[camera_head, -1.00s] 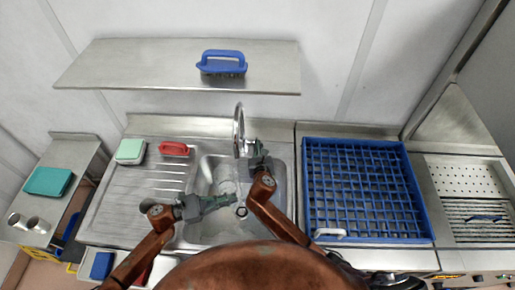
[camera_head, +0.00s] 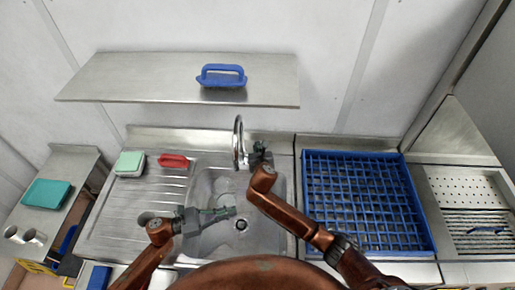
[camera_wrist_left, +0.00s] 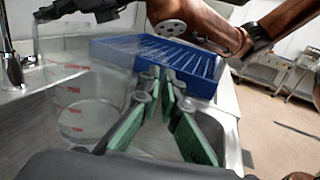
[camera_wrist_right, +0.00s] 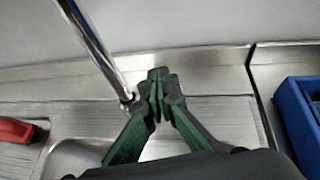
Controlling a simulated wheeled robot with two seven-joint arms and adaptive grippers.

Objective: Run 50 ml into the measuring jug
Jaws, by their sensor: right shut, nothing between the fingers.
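A clear measuring jug (camera_wrist_left: 85,105) with red marks stands upright in the left wrist view, left of my left fingers. I cannot make out its level, or whether water is running. My left gripper (camera_wrist_left: 162,78) is over the sink (camera_head: 205,245), close beside the jug. Its fingertips are close together, with a narrow gap between the pads. I cannot tell whether a clear handle is between them. The tap (camera_head: 238,140) rises behind the sink and also shows in the right wrist view (camera_wrist_right: 98,50). My right gripper (camera_wrist_right: 158,78) is shut and empty, right of the tap's pipe.
A blue crate (camera_head: 428,225) stands right of the sink. On the drainboard (camera_head: 125,205) at left are a green-topped block (camera_head: 130,162) and a red-handled brush (camera_head: 173,161). A shelf (camera_head: 130,80) with a blue-handled brush (camera_head: 222,74) hangs above. Two metal cups (camera_head: 25,235) stand far left.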

